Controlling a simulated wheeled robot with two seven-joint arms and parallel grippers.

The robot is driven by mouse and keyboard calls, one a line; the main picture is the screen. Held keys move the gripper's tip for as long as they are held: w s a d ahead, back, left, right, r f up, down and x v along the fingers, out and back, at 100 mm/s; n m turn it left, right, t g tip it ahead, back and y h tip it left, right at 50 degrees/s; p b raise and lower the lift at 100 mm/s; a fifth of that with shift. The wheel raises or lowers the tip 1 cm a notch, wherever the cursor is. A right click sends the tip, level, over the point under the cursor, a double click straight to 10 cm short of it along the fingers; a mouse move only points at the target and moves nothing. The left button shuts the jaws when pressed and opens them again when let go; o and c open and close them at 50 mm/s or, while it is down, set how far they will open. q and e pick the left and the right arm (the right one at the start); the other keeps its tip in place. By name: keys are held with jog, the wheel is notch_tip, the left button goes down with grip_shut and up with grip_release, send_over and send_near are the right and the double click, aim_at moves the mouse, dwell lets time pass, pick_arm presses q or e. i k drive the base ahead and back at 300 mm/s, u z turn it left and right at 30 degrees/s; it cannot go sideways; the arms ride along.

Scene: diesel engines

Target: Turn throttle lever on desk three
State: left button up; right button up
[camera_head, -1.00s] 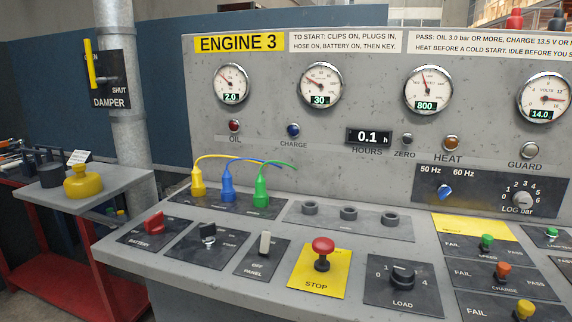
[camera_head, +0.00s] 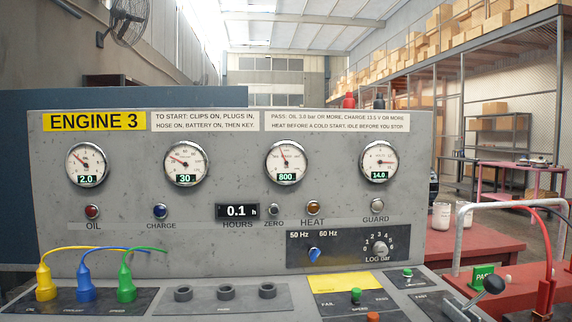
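The desk marked ENGINE 3 (camera_head: 94,122) fills the lower middle of the head view. At its right end a lever with a dark ball knob (camera_head: 494,285) stands tilted to the upper right on a dark plate (camera_head: 440,300). Its label is not readable, so I cannot confirm that it is the throttle lever. The gauges read 2.0 for oil (camera_head: 87,165), 30 (camera_head: 185,164), 800 (camera_head: 286,162) and 14.0 volts (camera_head: 379,162). The desk's front part is below the picture. Neither gripper is in view.
Yellow, blue and green plugs (camera_head: 127,284) with cables sit at the desk's left. A green PASS tag (camera_head: 482,279) stands by the lever. A bent grey rail (camera_head: 464,235) and red and black clips with cables (camera_head: 547,290) are at the right. A red bench (camera_head: 470,242) stands behind.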

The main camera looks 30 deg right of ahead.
aim_at(493, 284)
jog(key=z, duration=2)
